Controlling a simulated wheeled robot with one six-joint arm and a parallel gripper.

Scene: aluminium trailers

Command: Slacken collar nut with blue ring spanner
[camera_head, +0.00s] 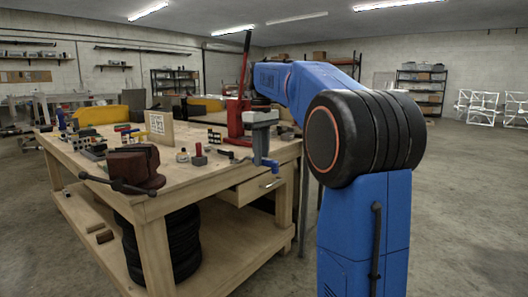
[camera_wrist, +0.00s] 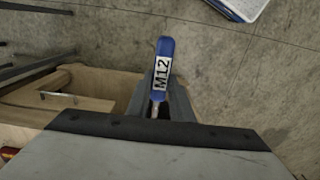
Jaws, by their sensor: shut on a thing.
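My gripper (camera_head: 262,150) hangs pointing down by the near right edge of the workbench (camera_head: 215,172). It is shut on a blue spanner (camera_wrist: 164,62), whose handle bears a white label reading M12. In the wrist view the handle sticks out beyond the grey fingers of my gripper (camera_wrist: 160,98). In the head view a small blue part of the spanner (camera_head: 270,164) shows at the fingertips. The spanner's ring end is hidden or too small to make out. I cannot make out the collar nut in either view.
A red tool with a tall lever (camera_head: 243,100) stands on the bench behind my gripper. A dark vise (camera_head: 135,165) sits at the near left corner. Small parts and a board (camera_head: 159,129) crowd the top. A drawer (camera_head: 258,187) is below.

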